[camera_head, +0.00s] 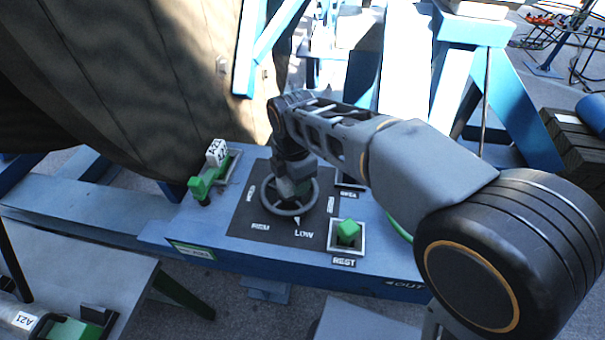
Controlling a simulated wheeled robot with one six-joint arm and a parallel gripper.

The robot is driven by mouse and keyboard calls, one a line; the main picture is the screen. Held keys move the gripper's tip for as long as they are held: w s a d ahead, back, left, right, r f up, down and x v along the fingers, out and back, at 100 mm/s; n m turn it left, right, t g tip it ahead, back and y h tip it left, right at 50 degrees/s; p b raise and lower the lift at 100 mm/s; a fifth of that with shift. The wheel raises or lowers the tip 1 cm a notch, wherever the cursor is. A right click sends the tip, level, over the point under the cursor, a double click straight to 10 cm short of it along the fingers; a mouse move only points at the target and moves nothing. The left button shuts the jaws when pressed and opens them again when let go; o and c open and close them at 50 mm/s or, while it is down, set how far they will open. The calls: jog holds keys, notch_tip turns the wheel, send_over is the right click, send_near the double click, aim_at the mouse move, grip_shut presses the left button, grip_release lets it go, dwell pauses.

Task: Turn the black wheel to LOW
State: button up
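The black wheel (289,208) is a dark hand wheel on a dark square plate (247,222) on the blue panel. Labels stand around it on the plate; the LOW label (304,233) is at the front right, with a small white pointer mark (297,219) just above it. My gripper (293,188) is over the wheel's middle, pointing down, at or very near its hub. Its fingers are small and partly hidden, so I cannot tell whether they are open or grip the wheel. My arm hides part of the plate's far side.
A green block in a socket labelled REST (347,234) is right of the wheel. A green handle (203,184) with a white tagged block (217,152) is on the left. A large reel (130,80) rises behind. A grey bench (75,285) stands front left.

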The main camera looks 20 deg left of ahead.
jog(key=shift+a+r+n, duration=0.15)
jog(key=shift+n, duration=0.35)
jog(key=o, duration=1.3)
notch_tip(320, 180, up, 14)
jog(key=shift+f, duration=0.2)
